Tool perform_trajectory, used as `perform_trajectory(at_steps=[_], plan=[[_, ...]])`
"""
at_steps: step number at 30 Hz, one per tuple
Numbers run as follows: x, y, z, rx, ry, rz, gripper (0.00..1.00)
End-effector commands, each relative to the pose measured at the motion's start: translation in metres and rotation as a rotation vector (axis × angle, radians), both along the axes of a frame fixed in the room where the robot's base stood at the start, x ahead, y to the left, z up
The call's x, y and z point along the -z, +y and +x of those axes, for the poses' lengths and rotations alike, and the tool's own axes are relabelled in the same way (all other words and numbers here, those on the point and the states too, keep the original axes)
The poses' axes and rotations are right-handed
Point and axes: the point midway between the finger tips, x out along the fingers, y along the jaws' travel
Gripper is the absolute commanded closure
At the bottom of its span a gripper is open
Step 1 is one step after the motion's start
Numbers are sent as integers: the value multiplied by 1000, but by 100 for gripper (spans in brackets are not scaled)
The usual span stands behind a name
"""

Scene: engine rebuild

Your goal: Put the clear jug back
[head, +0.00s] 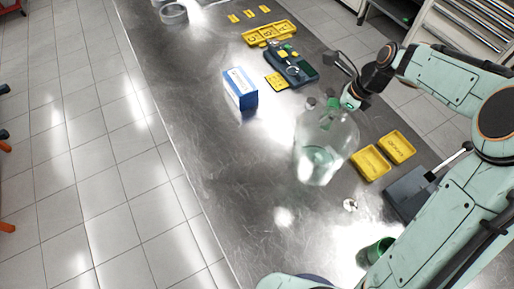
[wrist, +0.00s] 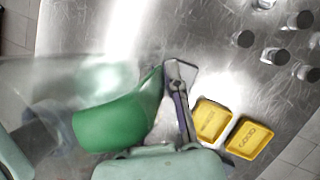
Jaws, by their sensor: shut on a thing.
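The clear jug (head: 325,150) is a see-through, wide-bodied vessel with a little pale green showing low in it. It is near the middle of the metal bench in the head view. My gripper (head: 346,101) is at the jug's top, shut on it. Green parts show by the jug's top. In the wrist view the jug's clear body (wrist: 85,80) fills the left side, blurred, beside a large green part. Whether the jug's base touches the bench cannot be told.
Yellow trays (head: 370,163) lie right of the jug, by a dark box (head: 410,192). A green cup (head: 375,252) lies nearer. A blue-white box (head: 240,90), a dark teal tray (head: 291,66) and a yellow divided tray (head: 270,33) are farther back. The bench left of the jug is clear.

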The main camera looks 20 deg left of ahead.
Motion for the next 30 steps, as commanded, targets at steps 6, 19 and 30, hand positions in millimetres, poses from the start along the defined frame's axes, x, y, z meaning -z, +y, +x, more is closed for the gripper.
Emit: perform_trajectory(at_steps=[6,19,30], plan=[[-2,58,-38,192,-1,9,100],[18,96,-22,295,4,27,100],[74,124,51,297,4,23,100]])
